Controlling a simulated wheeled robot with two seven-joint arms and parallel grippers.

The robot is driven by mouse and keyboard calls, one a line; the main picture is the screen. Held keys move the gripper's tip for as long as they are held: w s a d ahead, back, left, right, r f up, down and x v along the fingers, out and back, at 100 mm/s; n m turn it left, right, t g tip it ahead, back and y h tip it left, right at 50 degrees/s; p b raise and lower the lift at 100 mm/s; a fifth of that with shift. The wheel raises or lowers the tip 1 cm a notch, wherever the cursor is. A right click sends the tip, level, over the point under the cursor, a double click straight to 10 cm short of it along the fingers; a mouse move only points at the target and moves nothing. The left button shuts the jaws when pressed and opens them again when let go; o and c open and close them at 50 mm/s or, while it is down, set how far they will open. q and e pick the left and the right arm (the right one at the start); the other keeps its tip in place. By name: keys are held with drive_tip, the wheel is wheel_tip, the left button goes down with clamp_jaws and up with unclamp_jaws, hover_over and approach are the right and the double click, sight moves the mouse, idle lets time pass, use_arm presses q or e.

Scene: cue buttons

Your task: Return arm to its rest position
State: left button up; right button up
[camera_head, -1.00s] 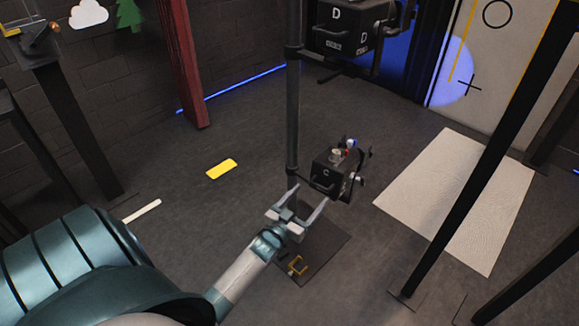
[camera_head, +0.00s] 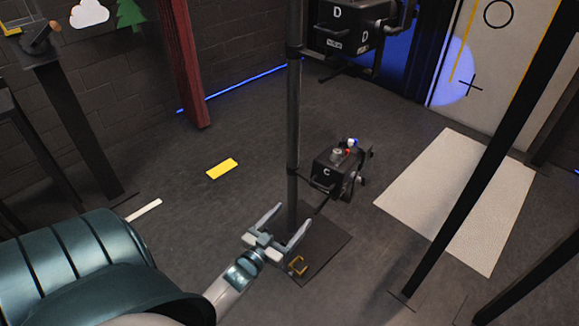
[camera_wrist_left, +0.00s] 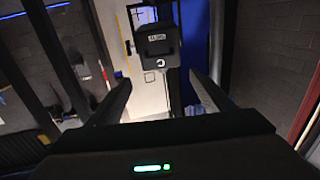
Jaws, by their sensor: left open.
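My left gripper (camera_head: 284,226) is open and empty in the head view, in front of the dark upright pole and below and left of the black box marked C (camera_head: 331,172). Box C carries small buttons, one red and one blue among them, on its top. The gripper and box C are apart in the picture. In the left wrist view the two open fingers (camera_wrist_left: 165,95) frame box C (camera_wrist_left: 157,47), with nothing between them. My right gripper is not in view.
A dark pole (camera_head: 293,120) rises from a floor plate (camera_head: 325,255) and carries boxes marked D (camera_head: 337,15). Dark slanted posts (camera_head: 480,180) stand at right near a white floor mat (camera_head: 460,200). A yellow floor strip (camera_head: 222,168) lies on open floor at left.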

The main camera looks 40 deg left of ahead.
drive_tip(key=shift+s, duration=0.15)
use_arm(q)
drive_tip(key=s+d+f+m+g+h+p, duration=0.1)
drive_tip(key=s+d+f+g, duration=0.3)
drive_tip(key=f, duration=0.5)
drive_tip(key=s+d+f+g+p, duration=0.1)
drive_tip(key=s+d+f+g, duration=0.15)
drive_tip(key=d+f, duration=0.4)
drive_tip(key=s+d+f+m+g+h, duration=0.1)
drive_tip(key=s+d+f+g, duration=0.2)
drive_tip(key=s+d+f, duration=0.2)
drive_tip(key=s+d+f+m+g+h+p, duration=0.1)
drive_tip(key=s+d+f+g, duration=0.2)
drive_tip(key=s+f, duration=0.9)
drive_tip(key=s+d, duration=0.1)
drive_tip(key=d, duration=0.2)
drive_tip(key=shift+m, duration=0.3)
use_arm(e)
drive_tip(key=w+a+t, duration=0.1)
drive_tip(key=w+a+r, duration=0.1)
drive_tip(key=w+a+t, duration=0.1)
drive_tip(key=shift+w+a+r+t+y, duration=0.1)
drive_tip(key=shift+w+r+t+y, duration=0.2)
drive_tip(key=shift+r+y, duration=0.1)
use_arm(q)
drive_tip(key=shift+w+r, duration=0.1)
drive_tip(key=shift+w, duration=0.05)
